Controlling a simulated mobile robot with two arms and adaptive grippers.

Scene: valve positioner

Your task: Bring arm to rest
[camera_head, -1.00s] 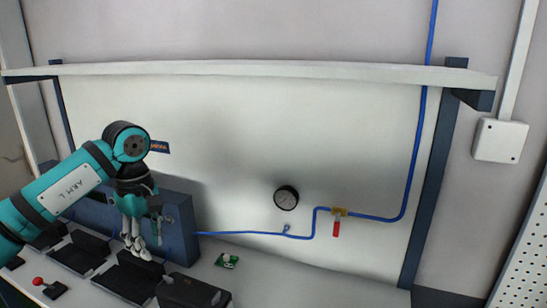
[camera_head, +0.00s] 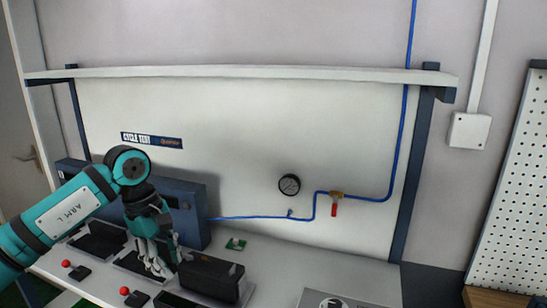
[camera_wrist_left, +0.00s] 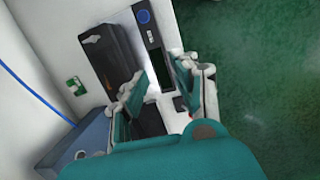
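The bench's dark box (camera_wrist_left: 108,55) and a panel with a blue round knob (camera_wrist_left: 145,17) lie beyond the fingers. My right arm and gripper are not in view.
A blue box (camera_head: 188,208) stands close behind the gripper. Dark trays (camera_head: 98,240) and red-knobbed controls (camera_head: 125,291) sit nearby. A green board (camera_head: 236,244) lies on the bench. A gauge (camera_head: 290,185), a red-handled valve (camera_head: 334,208) and blue tubing (camera_head: 397,150) are on the back panel.

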